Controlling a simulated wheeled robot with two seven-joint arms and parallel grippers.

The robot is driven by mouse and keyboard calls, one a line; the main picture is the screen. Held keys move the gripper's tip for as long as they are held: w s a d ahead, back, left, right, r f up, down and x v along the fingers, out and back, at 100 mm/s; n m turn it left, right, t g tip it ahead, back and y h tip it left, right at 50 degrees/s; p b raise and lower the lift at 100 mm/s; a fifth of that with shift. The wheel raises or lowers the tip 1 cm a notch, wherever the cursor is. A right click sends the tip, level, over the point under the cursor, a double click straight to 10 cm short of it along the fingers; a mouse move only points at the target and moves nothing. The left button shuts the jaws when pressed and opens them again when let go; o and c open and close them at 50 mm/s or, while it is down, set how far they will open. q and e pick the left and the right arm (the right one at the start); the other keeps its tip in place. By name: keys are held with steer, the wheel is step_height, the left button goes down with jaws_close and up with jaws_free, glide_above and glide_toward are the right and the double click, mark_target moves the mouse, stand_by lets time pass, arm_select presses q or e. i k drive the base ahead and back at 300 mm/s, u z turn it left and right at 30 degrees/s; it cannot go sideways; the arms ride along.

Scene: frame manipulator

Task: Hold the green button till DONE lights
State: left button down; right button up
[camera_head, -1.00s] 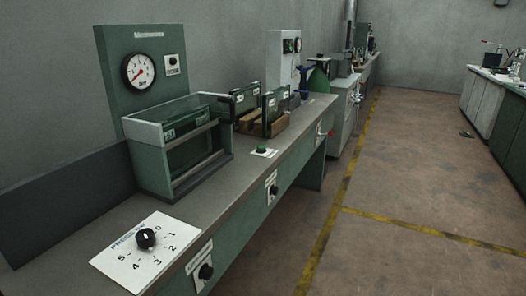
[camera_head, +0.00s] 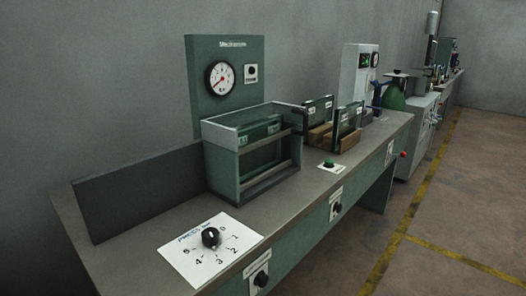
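The green button (camera_head: 328,163) sits on a small white plate on the bench top (camera_head: 150,218), in front of a wooden rack. It is small in the head view, and I cannot tell whether it is pressed. I cannot make out a lit DONE lamp; a small dark fitting with a label (camera_head: 251,74) is on the green back panel beside the round gauge (camera_head: 220,78). Neither of my grippers shows in the head view.
A green-framed glass box (camera_head: 252,155) stands left of the button. A white plate with a numbered black knob (camera_head: 211,237) lies nearer. A wooden rack with dark panels (camera_head: 335,130) stands behind the button. Open floor (camera_head: 440,215) lies to the right.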

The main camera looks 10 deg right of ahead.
mark_target(330, 162)
steer(key=z, duration=2.2)
steer(key=i, duration=1.7)
steer(key=u, duration=3.25)
